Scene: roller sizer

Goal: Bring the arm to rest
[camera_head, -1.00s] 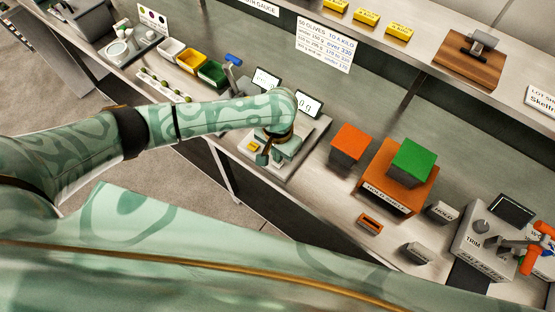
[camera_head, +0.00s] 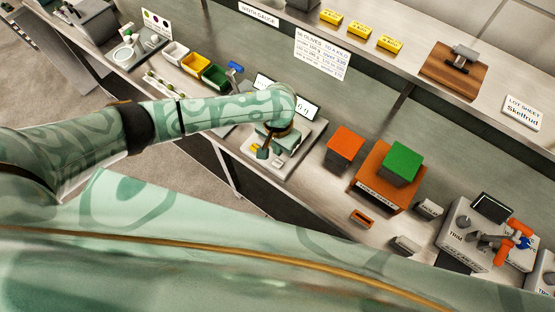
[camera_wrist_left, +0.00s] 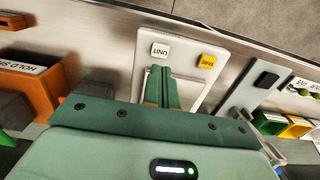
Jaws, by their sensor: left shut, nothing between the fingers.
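My left arm reaches in from the left in the head view. Its left gripper (camera_head: 264,153) is over the weighing scale (camera_head: 309,136), partly hidden by my own wrist. In the left wrist view the two green fingers (camera_wrist_left: 161,88) are together with nothing between them. They point at the scale (camera_wrist_left: 187,45), between its white UNIT button (camera_wrist_left: 160,50) and yellow TARE button (camera_wrist_left: 208,62). I cannot tell whether the fingertips touch the scale. My right gripper does not show.
White, yellow and green bins (camera_head: 195,64) stand to the left. A control box (camera_head: 463,236) with an orange-handled part is at the far right.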

